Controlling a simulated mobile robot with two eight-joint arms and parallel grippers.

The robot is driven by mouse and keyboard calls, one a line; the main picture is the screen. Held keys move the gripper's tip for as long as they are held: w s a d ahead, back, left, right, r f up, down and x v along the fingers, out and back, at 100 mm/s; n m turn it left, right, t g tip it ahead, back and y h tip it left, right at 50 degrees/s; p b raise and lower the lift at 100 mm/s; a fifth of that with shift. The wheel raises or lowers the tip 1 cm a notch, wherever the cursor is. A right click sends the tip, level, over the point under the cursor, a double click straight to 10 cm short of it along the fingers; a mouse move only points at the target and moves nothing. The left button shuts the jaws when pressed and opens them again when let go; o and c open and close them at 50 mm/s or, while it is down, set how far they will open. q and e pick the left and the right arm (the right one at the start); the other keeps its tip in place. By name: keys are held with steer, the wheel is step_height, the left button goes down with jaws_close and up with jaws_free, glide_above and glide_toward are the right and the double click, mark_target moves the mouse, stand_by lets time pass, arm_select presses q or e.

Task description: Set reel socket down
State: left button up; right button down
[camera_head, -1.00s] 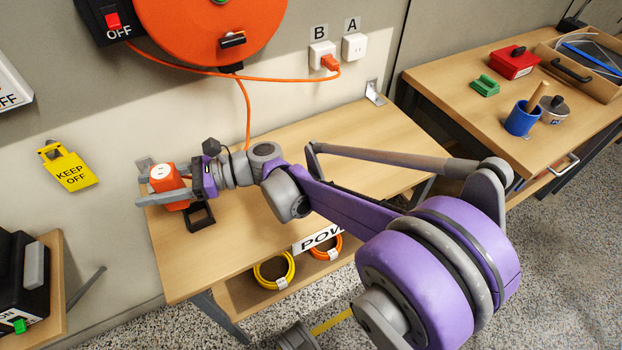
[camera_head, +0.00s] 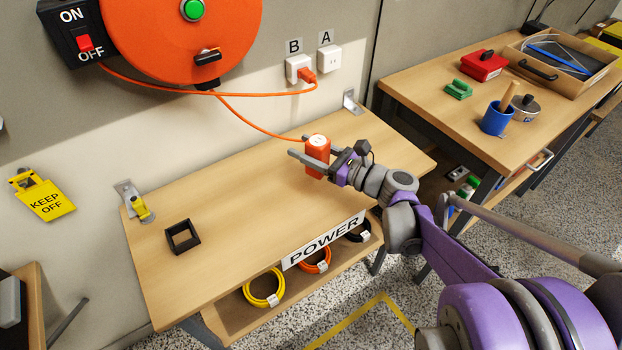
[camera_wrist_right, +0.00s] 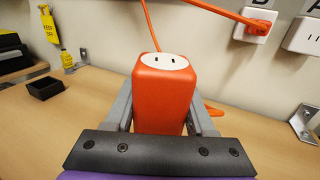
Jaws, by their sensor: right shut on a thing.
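The reel socket (camera_head: 316,158) is an orange block with a white two-slot top face, and its orange cable runs up to the reel (camera_head: 180,35) on the wall. My right gripper (camera_head: 299,147) is shut on it, one finger on each side, over the back right half of the wooden table (camera_head: 225,205). In the right wrist view the socket (camera_wrist_right: 165,88) stands upright between the fingers. Its lower end is hidden there, and I cannot tell whether it touches the table. My left gripper is not in view.
A black square holder (camera_head: 182,237) sits empty on the table's left part. Wall outlets B (camera_head: 298,69) and A (camera_head: 329,58) are above the table; an orange plug is in B. The table's middle is clear.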

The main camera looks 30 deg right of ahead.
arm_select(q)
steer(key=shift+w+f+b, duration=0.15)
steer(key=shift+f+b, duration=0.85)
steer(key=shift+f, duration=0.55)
arm_select(e)
steer(key=shift+a+f, duration=0.1)
steer(key=shift+f, duration=3.35)
steer(key=shift+f, duration=0.2)
steer(key=shift+c, duration=1.2)
jaws_free()
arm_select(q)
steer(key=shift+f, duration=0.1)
arm_select(e)
steer(key=shift+r, duration=0.15)
steer(key=shift+s+r, duration=0.1)
steer(key=shift+s, duration=0.05)
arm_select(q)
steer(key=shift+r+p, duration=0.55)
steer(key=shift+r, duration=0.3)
arm_select(e)
steer(key=v, duration=1.1)
steer(key=shift+s+d, duration=0.25)
steer(key=shift+s, duration=0.05)
